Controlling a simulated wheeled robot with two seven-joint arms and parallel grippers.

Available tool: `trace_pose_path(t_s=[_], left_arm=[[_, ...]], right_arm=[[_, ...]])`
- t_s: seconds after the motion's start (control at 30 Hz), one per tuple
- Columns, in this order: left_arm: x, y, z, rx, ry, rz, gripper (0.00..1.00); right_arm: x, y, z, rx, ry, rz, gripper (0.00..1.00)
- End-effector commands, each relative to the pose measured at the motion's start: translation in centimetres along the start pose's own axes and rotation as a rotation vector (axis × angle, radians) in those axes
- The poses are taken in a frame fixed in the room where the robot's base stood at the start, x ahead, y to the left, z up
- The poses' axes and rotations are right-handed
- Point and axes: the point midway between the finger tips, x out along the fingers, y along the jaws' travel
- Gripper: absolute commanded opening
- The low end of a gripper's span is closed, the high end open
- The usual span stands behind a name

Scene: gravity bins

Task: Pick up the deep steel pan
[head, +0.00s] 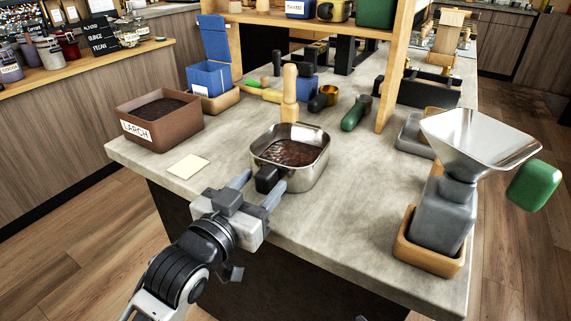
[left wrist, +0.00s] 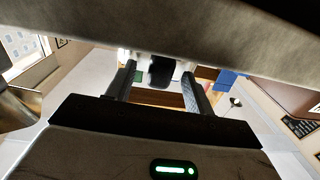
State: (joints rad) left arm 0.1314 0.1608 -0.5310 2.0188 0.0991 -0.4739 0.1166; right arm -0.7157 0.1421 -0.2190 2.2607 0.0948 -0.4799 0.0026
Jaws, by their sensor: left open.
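The deep steel pan (head: 318,172) stands upright on the grey counter, with dark brown contents inside. Its short black handle (head: 267,179) points toward my left gripper (head: 258,186). The gripper is open, with one finger on each side of the handle's end at the counter's front edge. In the left wrist view, the dark handle (left wrist: 161,71) shows between the two spread fingers of the gripper (left wrist: 157,84). I cannot tell whether either finger touches it. My right gripper is not in view.
A brown bin labelled LARCH (head: 185,138) and a pale card (head: 188,167) are left of the pan. A wooden pestle-like handle (head: 290,95) stands just behind it. A steel hopper (head: 480,140) stands at right. The counter between pan and hopper is clear.

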Motion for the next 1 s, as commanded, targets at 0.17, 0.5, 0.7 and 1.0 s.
trace_pose_path(t_s=[0.17,0.5,0.7,1.0], left_arm=[[1.2,0.0,0.0,0.0,0.001,0.0,0.53],[1.1,0.0,0.0,0.0,0.0,0.0,0.08],[1.1,0.0,0.0,0.0,0.001,0.0,0.0],[1.2,0.1,-0.9,0.0,0.001,0.001,0.0]], right_arm=[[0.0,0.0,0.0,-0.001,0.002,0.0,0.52],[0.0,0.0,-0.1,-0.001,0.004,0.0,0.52],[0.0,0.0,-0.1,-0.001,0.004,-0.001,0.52],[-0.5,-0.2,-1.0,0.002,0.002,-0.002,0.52]])
